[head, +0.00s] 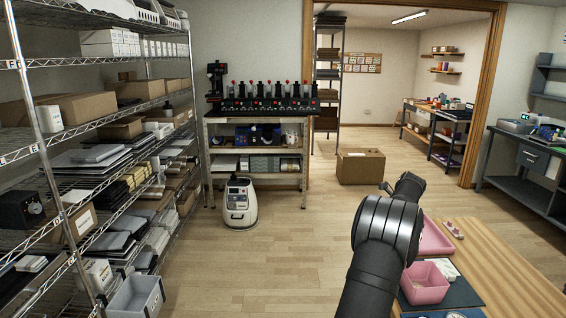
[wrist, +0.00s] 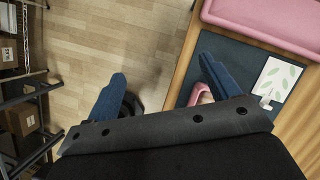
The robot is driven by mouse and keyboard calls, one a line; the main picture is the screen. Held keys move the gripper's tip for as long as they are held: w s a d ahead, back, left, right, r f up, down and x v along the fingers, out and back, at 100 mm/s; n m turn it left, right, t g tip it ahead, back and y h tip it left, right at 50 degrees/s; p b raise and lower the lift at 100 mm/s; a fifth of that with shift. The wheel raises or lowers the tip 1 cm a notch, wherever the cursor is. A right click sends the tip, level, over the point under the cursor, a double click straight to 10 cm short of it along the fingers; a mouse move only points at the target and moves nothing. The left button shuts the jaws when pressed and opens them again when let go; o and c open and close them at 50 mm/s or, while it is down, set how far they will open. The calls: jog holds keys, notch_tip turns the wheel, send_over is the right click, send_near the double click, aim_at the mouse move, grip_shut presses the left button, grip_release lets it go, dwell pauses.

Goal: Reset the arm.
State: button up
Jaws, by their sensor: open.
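In the wrist view my gripper (wrist: 163,88) is open, with its two blue fingers wide apart and nothing between them but floor and the table's edge. In the head view my black arm rises at the lower right beside the wooden table (head: 510,275), and the fingers are hidden there. A pink bin (head: 425,285) stands on a dark mat (head: 462,296) close to my arm. A pink tray (head: 434,241) lies behind it, partly hidden by my arm. In the wrist view a small pink part (wrist: 205,98) shows behind the right finger.
A leaf-patterned white card or cloth (wrist: 275,80) lies on the mat. A wire shelf (head: 110,150) fills the left side. A press bench (head: 258,120) and a white-and-black machine (head: 238,203) stand at the back. A cardboard box (head: 360,166) is on the floor. The middle floor is clear.

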jog(key=s+a+f+n+g, duration=0.2)
jog(key=s+a+f+n, duration=0.2)
jog(key=a, duration=0.5)
jog(key=s+a+f+n+g, duration=0.3)
jog(key=s+a+f+n, duration=0.1)
jog(key=a+f+n, duration=0.3)
jog(key=s+a+f+n+g, duration=0.2)
jog(key=s+a+f+n, duration=0.2)
jog(key=a+n, duration=0.8)
jog(key=shift+s+f+g, duration=0.4)
jog(key=shift+f, duration=0.95)
jog(key=shift+d, duration=0.1)
dwell(1.2)
